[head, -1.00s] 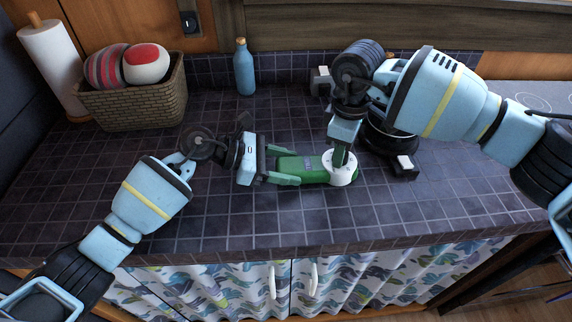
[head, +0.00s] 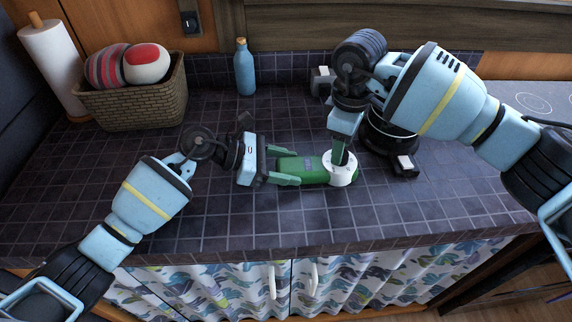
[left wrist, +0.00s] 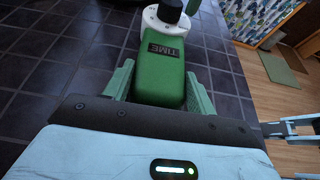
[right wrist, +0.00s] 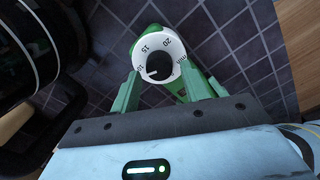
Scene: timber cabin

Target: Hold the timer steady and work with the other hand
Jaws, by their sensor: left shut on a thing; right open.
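The timer is a green body (head: 308,170) with a white numbered dial (head: 341,170) and a dark knob, lying on the tiled counter. In the left wrist view the green body (left wrist: 163,72) with a TIME label sits between the fingers of my left gripper (head: 284,167), which is shut on it. My right gripper (head: 340,150) points down over the dial from above. In the right wrist view its open fingers (right wrist: 160,92) are on either side of the dial's near edge, with the dark knob (right wrist: 159,67) just ahead of them, apart from both fingers as far as I can see.
A dark round appliance (head: 388,135) stands close behind my right gripper. A blue bottle (head: 244,68), a wicker basket (head: 135,105) with two cushion-like items and a paper towel roll (head: 55,68) stand at the back left. The counter's front left is clear.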

